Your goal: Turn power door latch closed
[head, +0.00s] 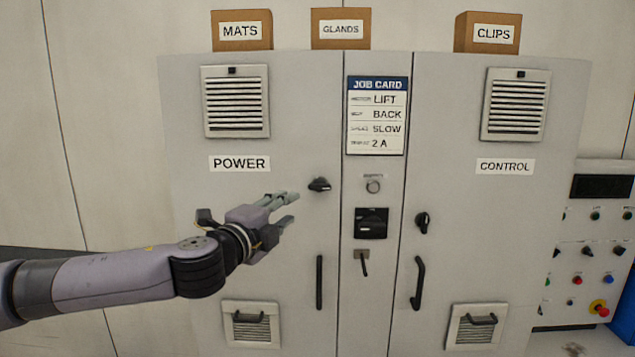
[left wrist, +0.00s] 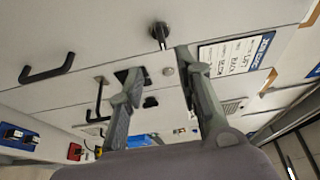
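The power door latch (head: 319,184) is a small black knob on the right side of the POWER door (head: 225,200). Its grip lies roughly sideways in the head view. My left gripper (head: 291,208) is just left of and slightly below the latch, with its fingers pointing at it. The fingers are spread, with nothing between them. In the left wrist view the open left gripper (left wrist: 158,64) has the latch (left wrist: 160,35) ahead of its fingertips; I see no clear contact. My right gripper is not in view.
The POWER door handle (head: 319,282) is below the latch. The centre panel has a job card (head: 376,115), a black switch (head: 371,223) and a lever (head: 364,263). The CONTROL door latch (head: 422,222) is to the right. A button panel (head: 600,250) stands far right.

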